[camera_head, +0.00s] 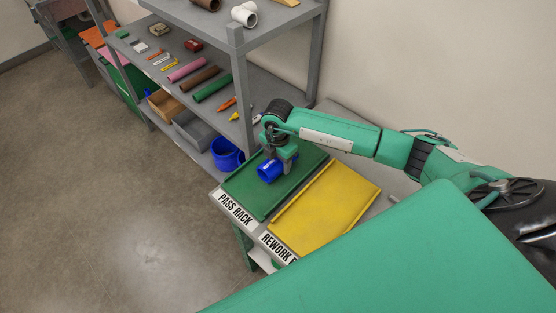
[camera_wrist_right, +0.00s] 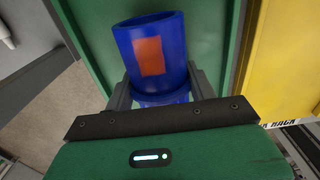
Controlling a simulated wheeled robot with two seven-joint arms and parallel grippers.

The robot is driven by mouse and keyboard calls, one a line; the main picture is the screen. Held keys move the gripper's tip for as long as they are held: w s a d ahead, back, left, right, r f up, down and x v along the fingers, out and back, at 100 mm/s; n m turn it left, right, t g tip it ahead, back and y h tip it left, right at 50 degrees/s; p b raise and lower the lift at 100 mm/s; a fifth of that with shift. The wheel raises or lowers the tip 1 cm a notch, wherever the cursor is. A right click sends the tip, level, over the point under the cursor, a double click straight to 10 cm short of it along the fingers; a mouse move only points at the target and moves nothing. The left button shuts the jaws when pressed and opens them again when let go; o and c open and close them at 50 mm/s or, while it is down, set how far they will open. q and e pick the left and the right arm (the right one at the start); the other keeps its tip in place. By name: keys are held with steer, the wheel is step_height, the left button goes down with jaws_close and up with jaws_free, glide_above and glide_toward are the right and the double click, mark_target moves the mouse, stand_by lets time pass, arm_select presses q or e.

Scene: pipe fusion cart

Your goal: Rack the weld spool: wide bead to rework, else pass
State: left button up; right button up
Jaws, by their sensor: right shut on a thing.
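The weld spool (camera_head: 270,171) is a short blue pipe piece with an open end. My right gripper (camera_head: 279,159) is shut on it, over the green pass rack (camera_head: 250,207). In the right wrist view the spool (camera_wrist_right: 171,38) shows an orange patch on its side, and the gripper (camera_wrist_right: 160,88) has a finger on each side of it. The gripper hides its lower part, so I cannot tell the bead's width. I cannot tell whether the spool touches the rack. The yellow rework rack (camera_head: 325,207) is empty, to the right. My left gripper is not in view.
A grey shelf unit (camera_head: 238,85) stands behind the racks with coloured pipes, markers and small parts. A blue bucket (camera_head: 227,153) and bins (camera_head: 196,131) sit on its lower shelf, close to the pass rack. Open floor lies to the left.

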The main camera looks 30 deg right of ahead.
stand_by(0.3)
steer(key=o, duration=1.1)
steer(key=shift+o, duration=0.2)
steer(key=shift+r, duration=0.1)
steer(key=shift+r, duration=0.3)
step_height(320, 180, up, 12)
steer(key=b, duration=0.4)
steer(key=shift+f, duration=0.25)
steer(key=shift+r, duration=0.75)
steer(key=shift+s+f, duration=0.1)
